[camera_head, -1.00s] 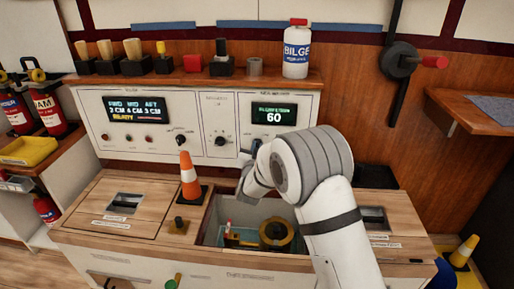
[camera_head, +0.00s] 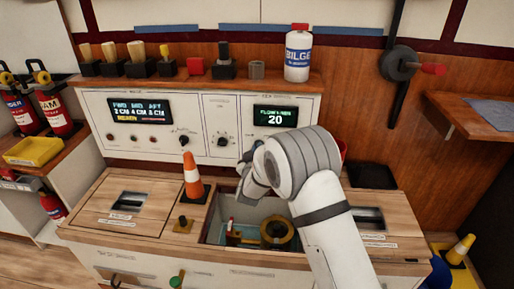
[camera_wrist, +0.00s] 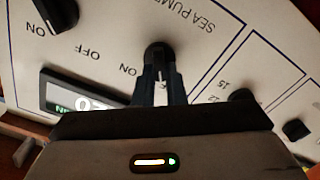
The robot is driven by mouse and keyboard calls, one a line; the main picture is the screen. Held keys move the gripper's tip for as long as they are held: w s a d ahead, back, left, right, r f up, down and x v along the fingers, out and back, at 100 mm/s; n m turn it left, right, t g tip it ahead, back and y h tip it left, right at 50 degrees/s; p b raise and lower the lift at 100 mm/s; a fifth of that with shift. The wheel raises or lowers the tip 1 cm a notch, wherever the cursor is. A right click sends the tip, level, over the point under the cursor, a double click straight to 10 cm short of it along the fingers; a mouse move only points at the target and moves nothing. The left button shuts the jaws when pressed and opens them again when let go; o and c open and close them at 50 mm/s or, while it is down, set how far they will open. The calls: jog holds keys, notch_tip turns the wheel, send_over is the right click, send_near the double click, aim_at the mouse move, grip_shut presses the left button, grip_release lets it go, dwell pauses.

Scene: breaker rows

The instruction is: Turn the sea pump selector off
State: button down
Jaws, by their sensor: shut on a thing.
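The sea pump selector (camera_wrist: 158,54) is a dark round knob under an upside-down "SEA PUMP" label in the wrist view. My gripper (camera_wrist: 158,80) has its two dark fingers closed on it, one on each side. An "ON" label is just to the left of the knob and an "OFF" label is farther left. A pale mark shows between the fingers; the exact setting is hard to read. In the head view my gripper (camera_head: 246,168) is at the right panel section, and my wrist largely hides the selector. The display (camera_head: 275,118) above reads 20.
Another dark knob (camera_wrist: 56,12) is at the wrist view's upper left. An orange cone (camera_head: 192,176) stands left of my arm. An open bin (camera_head: 212,235) with a yellow ring (camera_head: 280,233) lies below. A white BILGE bottle (camera_head: 298,58) stands on the shelf.

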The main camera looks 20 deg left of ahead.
jog(key=shift+n, duration=0.6)
jog(key=c, duration=1.5)
grip_release()
jog(key=p+v, duration=0.2)
jog(key=v, duration=0.6)
jog(key=shift+a, duration=0.15)
jog(key=shift+w, duration=0.1)
